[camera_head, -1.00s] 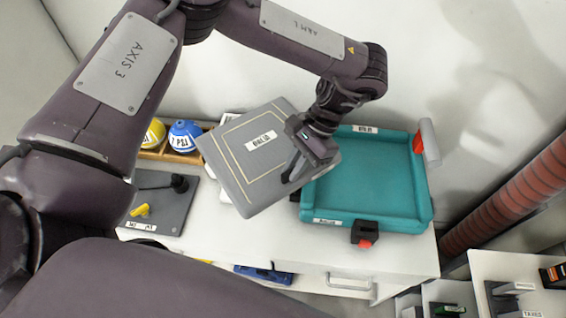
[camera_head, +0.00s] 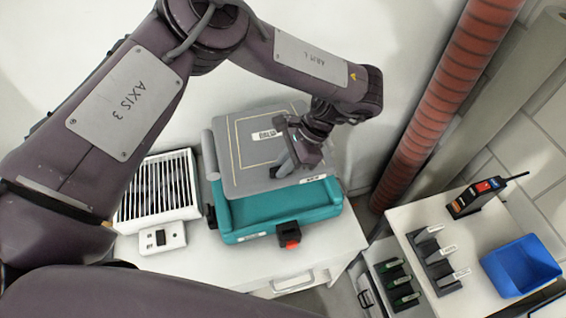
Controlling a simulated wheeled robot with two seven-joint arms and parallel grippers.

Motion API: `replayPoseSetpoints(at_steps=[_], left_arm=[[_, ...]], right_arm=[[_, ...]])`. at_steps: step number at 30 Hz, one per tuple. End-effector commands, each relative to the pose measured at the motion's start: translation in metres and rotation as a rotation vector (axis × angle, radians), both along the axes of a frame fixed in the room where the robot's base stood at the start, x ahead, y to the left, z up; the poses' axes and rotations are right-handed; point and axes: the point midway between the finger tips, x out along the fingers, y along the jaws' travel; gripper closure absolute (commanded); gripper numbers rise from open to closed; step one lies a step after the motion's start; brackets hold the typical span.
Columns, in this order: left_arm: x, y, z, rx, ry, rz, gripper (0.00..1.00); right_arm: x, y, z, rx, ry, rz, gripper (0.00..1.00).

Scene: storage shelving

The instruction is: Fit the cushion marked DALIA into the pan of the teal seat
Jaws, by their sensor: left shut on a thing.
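The grey cushion (camera_head: 243,178) has a pale outline and a small white label that I cannot read clearly. My left gripper (camera_head: 287,163) is shut on the cushion near its right side. The cushion lies over the teal seat (camera_head: 270,222), covering most of its pan and shifted toward the back. The seat's teal front wall and front right part show below it. I cannot tell whether the cushion touches the seat. A grey roll (camera_head: 210,155) stands at the seat's left, and a black and red latch (camera_head: 289,235) is on its front. My right gripper is not in view.
A white slatted heater-like box (camera_head: 158,188) stands close left of the seat on the white cabinet (camera_head: 215,270). A ribbed red column (camera_head: 437,95) rises at the right. Beyond it a white shelf holds a blue bin (camera_head: 521,266) and a black device (camera_head: 474,198).

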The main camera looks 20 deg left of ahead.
Motion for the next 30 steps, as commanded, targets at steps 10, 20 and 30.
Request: replayPoseSetpoints(at_steps=[10, 20, 30], left_arm=[[0.000, 0.000, -0.018, 0.000, 0.000, 0.001, 1.00], [0.000, 0.000, -0.058, -0.001, -0.001, 0.001, 1.00], [0.000, 0.000, -0.099, 0.001, -0.001, 0.002, 1.00]], right_arm=[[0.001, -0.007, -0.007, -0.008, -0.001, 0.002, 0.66], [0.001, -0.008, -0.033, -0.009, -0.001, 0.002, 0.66], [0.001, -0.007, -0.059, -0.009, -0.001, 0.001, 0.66]])
